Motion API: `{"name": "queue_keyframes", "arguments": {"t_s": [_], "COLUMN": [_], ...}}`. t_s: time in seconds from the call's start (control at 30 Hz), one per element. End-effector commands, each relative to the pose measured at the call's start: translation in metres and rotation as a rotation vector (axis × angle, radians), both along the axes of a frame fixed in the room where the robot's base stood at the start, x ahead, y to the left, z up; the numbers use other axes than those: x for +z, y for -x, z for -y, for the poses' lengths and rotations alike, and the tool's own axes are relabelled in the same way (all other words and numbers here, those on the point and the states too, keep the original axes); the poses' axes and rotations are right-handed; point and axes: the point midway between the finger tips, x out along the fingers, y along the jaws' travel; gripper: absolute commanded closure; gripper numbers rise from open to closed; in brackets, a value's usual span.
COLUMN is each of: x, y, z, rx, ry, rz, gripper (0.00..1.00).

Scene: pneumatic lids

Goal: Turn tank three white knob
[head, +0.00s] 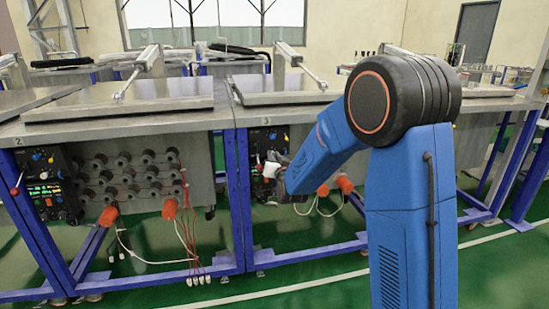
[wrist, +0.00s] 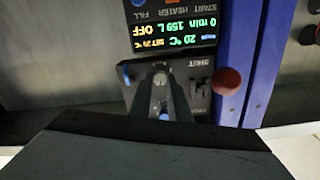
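Tank three's control panel (head: 263,140), under the bench marked 3, is partly hidden by my arm in the head view. My gripper (head: 278,180) is in front of its lower part. A small white piece (head: 269,169) shows there; I cannot tell whether it is the knob or part of my wrist. The wrist view looks at the panel upside down: a lit display (wrist: 175,35) and a lower black plate (wrist: 195,80) marked SHUT. My gripper (wrist: 161,85) reaches over this plate as a narrow dark shape. No white knob shows clearly there, and the finger gap is unclear.
A red ball handle (wrist: 227,81) is beside the plate, close to a blue frame post (wrist: 250,70). Orange plugs (head: 345,185) and loose cables hang under the bench. Tank two's panel (head: 48,185) is to the left. The green floor in front is clear.

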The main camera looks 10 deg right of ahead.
Motion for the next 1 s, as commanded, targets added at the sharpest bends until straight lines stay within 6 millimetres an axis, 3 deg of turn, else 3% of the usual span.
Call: {"name": "queue_keyframes", "arguments": {"t_s": [0.47,1.0], "x": [-0.0002,-0.0005], "y": [0.0003,0.0004], "z": [-0.0001,-0.0016], "rx": [0.0,0.0], "ry": [0.106,0.583], "rz": [0.0,-0.001], "gripper": [1.0,1.0]}}
